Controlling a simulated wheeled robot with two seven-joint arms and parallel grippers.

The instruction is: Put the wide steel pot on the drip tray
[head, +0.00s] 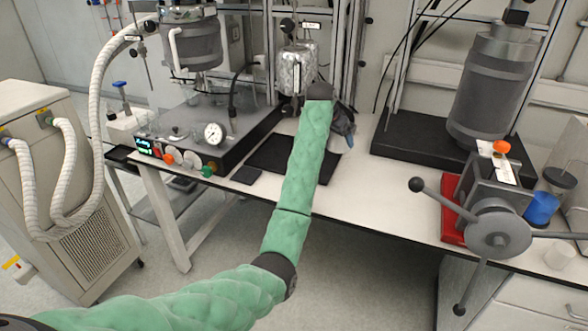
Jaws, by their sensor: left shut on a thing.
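My green left arm reaches up from the lower left over the bench. Its gripper (342,122) is largely hidden behind my forearm and wrist, above the bench. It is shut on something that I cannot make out. A flat black tray (262,157), perhaps the drip tray, lies on the bench, partly covered by my forearm. A shiny silver vessel (296,68) with a label stands out behind my wrist. I cannot tell for certain which thing is the wide steel pot. My right gripper is not in view.
A reactor base (190,145) with a gauge and knobs stands at left. A dark cylinder (494,85) stands on a black base (425,140) at right. A lever-handled grey device (497,225) sits by a red tray (452,195) and blue cup (541,208). The middle bench front is clear.

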